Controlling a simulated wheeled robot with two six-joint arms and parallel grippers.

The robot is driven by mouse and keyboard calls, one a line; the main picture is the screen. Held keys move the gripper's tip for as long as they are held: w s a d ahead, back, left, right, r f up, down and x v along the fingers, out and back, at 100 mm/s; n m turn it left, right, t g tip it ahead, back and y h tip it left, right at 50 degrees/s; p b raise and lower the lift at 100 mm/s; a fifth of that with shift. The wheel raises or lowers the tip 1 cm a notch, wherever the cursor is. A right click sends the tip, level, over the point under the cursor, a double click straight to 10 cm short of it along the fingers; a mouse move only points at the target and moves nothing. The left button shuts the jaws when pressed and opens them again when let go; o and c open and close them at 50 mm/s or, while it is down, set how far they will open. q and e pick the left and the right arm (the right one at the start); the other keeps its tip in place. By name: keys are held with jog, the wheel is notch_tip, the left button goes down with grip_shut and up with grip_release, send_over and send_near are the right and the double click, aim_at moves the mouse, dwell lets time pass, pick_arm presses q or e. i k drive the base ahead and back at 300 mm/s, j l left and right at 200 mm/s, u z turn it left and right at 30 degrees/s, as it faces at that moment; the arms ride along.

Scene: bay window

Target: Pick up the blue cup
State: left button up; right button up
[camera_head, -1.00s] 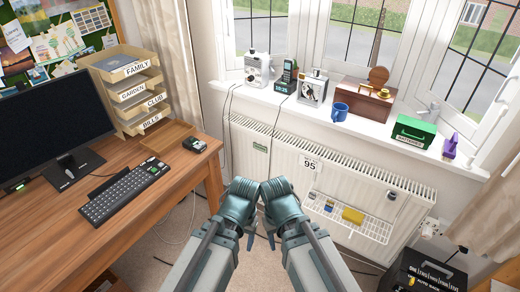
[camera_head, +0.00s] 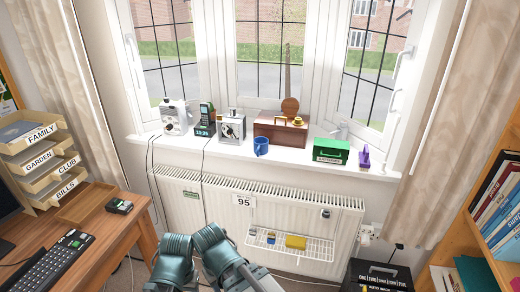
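The blue cup (camera_head: 261,147) stands upright on the white windowsill (camera_head: 190,151), in front of a brown wooden box (camera_head: 280,130). My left gripper (camera_head: 172,262) and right gripper (camera_head: 217,252) are low in the picture, side by side, in front of the radiator. Both are well below the cup and apart from it. Their fingers are hidden or too small to tell whether they are open. No held object shows.
On the sill stand a white machine (camera_head: 174,116), a phone (camera_head: 206,120), a picture block (camera_head: 232,127), a green box (camera_head: 331,151) and a purple thing (camera_head: 364,157). A radiator (camera_head: 190,195) with a wire shelf (camera_head: 300,244) is below. A desk (camera_head: 110,232) is left, a bookcase (camera_head: 468,240) right.

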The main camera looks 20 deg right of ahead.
aim_at(260, 148)
jog(key=z, duration=1.1)
jog(key=i+z, duration=0.3)
jog(key=z, duration=0.15)
jog(key=i+j, duration=0.2)
jog(key=i, duration=0.3)
